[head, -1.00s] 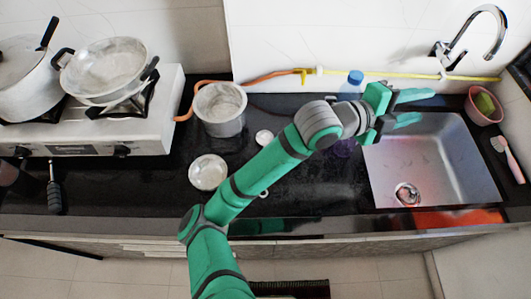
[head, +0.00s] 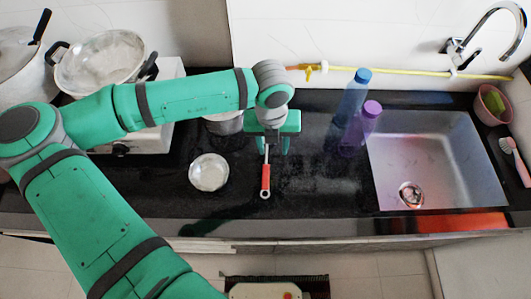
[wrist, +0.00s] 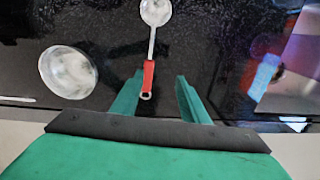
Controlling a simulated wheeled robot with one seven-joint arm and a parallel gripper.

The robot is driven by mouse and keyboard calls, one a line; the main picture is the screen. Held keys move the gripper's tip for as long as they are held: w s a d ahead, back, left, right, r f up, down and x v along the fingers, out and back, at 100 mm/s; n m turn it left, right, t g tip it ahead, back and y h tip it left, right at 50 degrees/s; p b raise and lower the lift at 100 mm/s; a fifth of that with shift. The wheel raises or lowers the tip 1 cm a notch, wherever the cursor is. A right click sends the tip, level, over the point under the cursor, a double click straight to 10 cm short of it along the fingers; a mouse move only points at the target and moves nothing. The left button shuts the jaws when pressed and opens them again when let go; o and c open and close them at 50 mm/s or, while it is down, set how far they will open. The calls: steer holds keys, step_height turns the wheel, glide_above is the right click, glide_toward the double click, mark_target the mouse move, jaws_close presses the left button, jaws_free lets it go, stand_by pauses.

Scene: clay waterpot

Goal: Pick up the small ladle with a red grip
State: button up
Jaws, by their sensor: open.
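The small ladle lies on the black counter with its red grip (head: 265,180) toward the front edge. Its handle runs back under my gripper (head: 272,148), which hides its bowl in the head view. The wrist view shows the whole ladle: a round pale bowl (wrist: 156,12), a thin grey handle and the red grip (wrist: 148,77). My gripper (wrist: 160,79) points down and is open and empty. In the wrist view the red grip appears between the two fingers, closer to the left one. I cannot tell the height gap.
A metal bowl (head: 209,172) sits left of the ladle. A pot (head: 225,123) stands behind it, partly hidden by my arm. Blue (head: 352,98) and purple (head: 362,128) bottles stand right, beside the sink (head: 440,150). The counter right of the ladle is clear.

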mark_target(266, 166)
steer(key=shift+y, duration=0.3)
steer(key=shift+s+a+f, duration=0.1)
steer(key=shift+a+f, duration=0.25)
steer(key=shift+f, duration=1.45)
steer(key=shift+w+a+f, duration=0.1)
steer(key=shift+a+f, duration=0.2)
steer(key=shift+f, duration=1.5)
steer(key=shift+s+a+f, duration=0.1)
steer(key=shift+a+f, duration=0.25)
steer(key=shift+f, duration=1.45)
jaws_close()
